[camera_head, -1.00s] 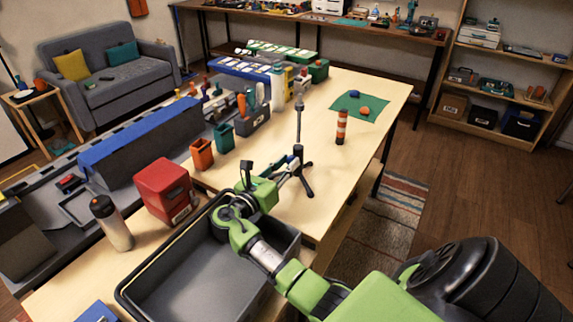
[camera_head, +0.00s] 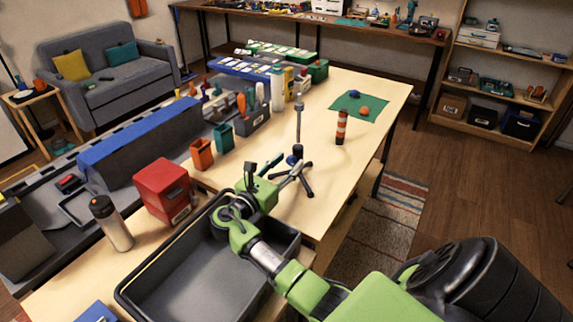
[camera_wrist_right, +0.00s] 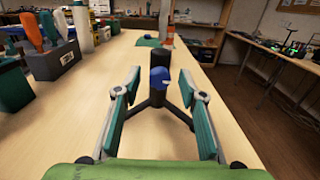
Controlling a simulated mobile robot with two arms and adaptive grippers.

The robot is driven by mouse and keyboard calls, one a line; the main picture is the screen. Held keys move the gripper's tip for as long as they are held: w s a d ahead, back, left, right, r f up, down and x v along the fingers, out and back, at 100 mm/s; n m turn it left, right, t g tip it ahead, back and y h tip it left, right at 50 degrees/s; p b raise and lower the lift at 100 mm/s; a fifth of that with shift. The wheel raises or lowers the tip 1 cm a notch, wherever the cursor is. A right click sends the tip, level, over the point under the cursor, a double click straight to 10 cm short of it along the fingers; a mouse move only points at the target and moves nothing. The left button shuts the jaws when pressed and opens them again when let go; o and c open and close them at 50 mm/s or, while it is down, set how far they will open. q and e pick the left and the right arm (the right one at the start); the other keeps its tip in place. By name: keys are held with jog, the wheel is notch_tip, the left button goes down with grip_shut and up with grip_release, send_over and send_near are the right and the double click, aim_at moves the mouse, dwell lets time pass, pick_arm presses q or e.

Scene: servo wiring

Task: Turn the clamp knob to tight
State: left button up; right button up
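A dark stand (camera_head: 299,122) with an upright post and splayed tripod legs stands on the light wooden table (camera_head: 350,95). In the right wrist view a blue knob (camera_wrist_right: 160,77) sits low on its post, between the leg tops and the post's upper part. My right gripper (camera_head: 284,168) is near the stand's foot on its left side. In the right wrist view its two teal-padded fingers (camera_wrist_right: 160,88) are spread apart, with the knob showing between and beyond the tips. Nothing is held. The knob's setting cannot be read. My left gripper is not in view.
A grey bin (camera_head: 195,275) lies below my right arm. A red box (camera_head: 163,188), orange cup (camera_head: 202,154) and green cup (camera_head: 224,137) stand left of the stand. A red-and-white striped post (camera_head: 341,128) stands to its right.

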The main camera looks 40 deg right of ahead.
jog(key=v, duration=1.2)
dwell(0.3)
